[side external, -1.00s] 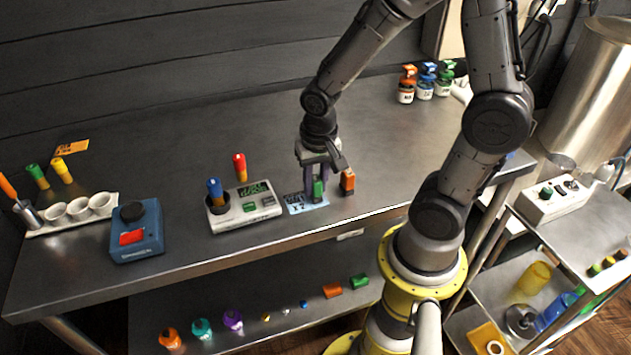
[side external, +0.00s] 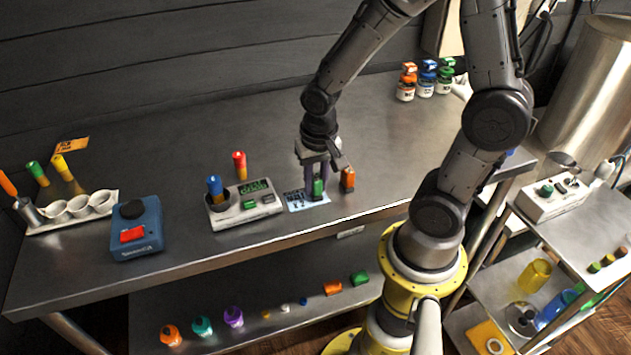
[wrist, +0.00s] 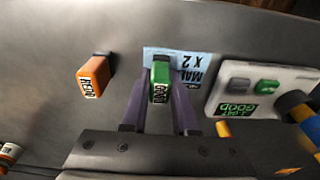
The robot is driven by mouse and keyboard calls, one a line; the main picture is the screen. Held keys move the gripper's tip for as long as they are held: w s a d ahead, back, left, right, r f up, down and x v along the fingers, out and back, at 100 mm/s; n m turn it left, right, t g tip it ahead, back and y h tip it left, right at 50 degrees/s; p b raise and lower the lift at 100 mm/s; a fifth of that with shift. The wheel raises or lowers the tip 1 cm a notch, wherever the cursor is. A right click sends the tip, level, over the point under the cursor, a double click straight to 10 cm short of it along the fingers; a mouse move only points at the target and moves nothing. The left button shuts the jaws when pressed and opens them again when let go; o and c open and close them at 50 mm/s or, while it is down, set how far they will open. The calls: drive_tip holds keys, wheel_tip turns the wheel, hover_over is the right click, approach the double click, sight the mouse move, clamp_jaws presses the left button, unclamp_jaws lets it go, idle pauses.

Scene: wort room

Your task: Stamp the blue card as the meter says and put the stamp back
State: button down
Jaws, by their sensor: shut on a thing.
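My gripper (side external: 317,182) is shut on the green stamp (wrist: 160,80), with one purple finger on each side of it. The stamp is upright and its label appears to read GOOD. It is over the blue card (side external: 306,203), which lies flat near the table's front edge; I cannot tell if they touch. The stamp hides part of the card in the wrist view (wrist: 192,62). The meter (side external: 243,210) stands left of the card in the side view. Its green display reads GOOD in the wrist view (wrist: 237,109). An orange stamp (side external: 347,179) stands beside my gripper, labelled REDO.
Blue (side external: 215,188) and red-topped (side external: 239,164) items stand at the meter. A blue device (side external: 137,232) and a white tray of cups (side external: 38,228) are at the left. Several small bottles (side external: 406,84) stand at the back right. The table's middle is clear.

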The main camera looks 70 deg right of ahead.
sight(315, 175)
drive_tip(key=shift+r, duration=3.45)
